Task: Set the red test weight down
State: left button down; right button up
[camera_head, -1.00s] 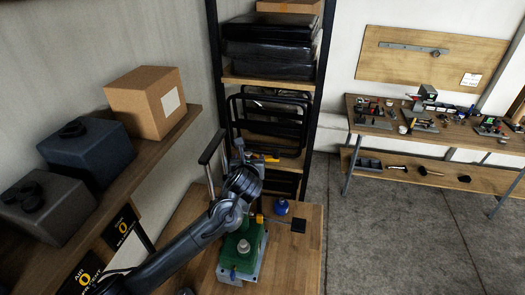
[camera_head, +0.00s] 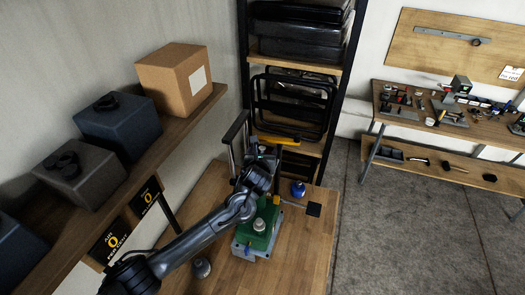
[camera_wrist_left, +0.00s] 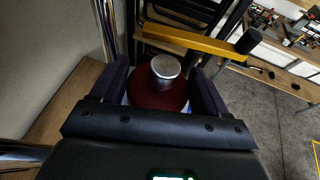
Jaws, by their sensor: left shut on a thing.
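The red test weight (camera_wrist_left: 158,98) is a dark red disc with a silver knob (camera_wrist_left: 166,67), seen in the left wrist view. It sits between the two fingers of my left gripper (camera_wrist_left: 160,88), which is shut on it. In the head view my left gripper (camera_head: 263,160) is at the back of the wooden bench, behind the green device (camera_head: 262,236). The weight is hidden there by my arm. I cannot tell how high it is above what lies under it. My right gripper is not in view.
A yellow bar (camera_head: 279,139) on a post stands close to my gripper; it also crosses the left wrist view (camera_wrist_left: 195,40). A blue bottle-like object (camera_head: 298,188) and a black square plate (camera_head: 314,209) are to the right. The bench's front right (camera_head: 300,255) is clear.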

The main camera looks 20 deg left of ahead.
pick_arm(q)
jog(key=shift+r, duration=0.3)
jog(key=shift+c, duration=1.8)
grip_release()
jog(key=shift+f, duration=0.35)
jog(key=shift+o, duration=0.5)
jog(key=shift+b+v, duration=0.7)
jog(key=shift+v, duration=3.1)
jog(key=shift+r, duration=0.1)
